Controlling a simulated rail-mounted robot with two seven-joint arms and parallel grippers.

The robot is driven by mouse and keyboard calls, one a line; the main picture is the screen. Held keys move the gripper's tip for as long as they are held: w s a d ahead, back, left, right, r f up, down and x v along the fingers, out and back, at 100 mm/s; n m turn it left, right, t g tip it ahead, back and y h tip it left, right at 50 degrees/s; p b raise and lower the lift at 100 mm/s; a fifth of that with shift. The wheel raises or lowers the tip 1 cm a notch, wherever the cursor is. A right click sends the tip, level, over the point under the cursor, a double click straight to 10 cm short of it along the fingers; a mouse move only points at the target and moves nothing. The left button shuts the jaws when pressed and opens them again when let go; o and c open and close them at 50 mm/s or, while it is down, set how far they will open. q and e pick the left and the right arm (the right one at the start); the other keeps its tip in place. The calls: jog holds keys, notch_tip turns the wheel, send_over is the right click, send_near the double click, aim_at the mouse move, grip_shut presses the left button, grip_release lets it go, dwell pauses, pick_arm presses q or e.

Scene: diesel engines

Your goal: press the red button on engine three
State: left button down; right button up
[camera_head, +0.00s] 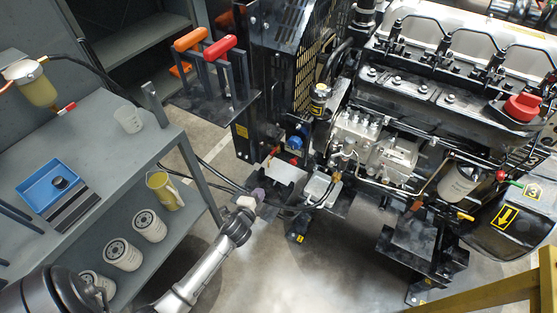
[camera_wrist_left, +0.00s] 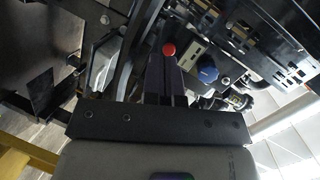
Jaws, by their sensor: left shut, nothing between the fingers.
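Engine three (camera_head: 400,100) fills the right of the head view; a tag marked 3 (camera_head: 533,191) hangs at its right end. A round red button (camera_wrist_left: 169,48) shows in the left wrist view, just past the tips of my left gripper (camera_wrist_left: 167,62). Whether they touch I cannot tell. In the head view my left gripper (camera_head: 258,194) is low in front of the engine, below and left of a small red spot (camera_head: 293,161) that may be this button. The gripper is shut and empty. My right gripper is not in view.
A blue cap (camera_head: 295,142) sits by the red spot and shows in the wrist view (camera_wrist_left: 207,73). A grey bench (camera_head: 100,130) with a blue tray (camera_head: 50,186) stands left. A large red cap (camera_head: 522,106) tops the engine. A yellow rail (camera_head: 490,295) crosses lower right.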

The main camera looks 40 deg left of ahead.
aim_at(291, 161)
pick_arm(q)
jog(key=d+r+m+t+h, duration=0.1)
jog(key=m, duration=0.1)
jog(key=w+d+r+m+t+h, duration=0.1)
jog(key=d+r+m, duration=0.1)
jog(key=m, duration=0.1)
jog(key=shift+w+r+t, duration=0.1)
jog(key=shift+t, duration=0.3)
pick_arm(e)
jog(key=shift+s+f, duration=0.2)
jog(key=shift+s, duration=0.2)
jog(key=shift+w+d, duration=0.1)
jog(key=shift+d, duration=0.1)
pick_arm(q)
jog(key=shift+w+a, duration=0.1)
jog(key=shift+w, duration=0.05)
jog(key=b+x, duration=0.5)
jog(key=x, duration=0.8)
jog(key=shift+w, duration=0.4)
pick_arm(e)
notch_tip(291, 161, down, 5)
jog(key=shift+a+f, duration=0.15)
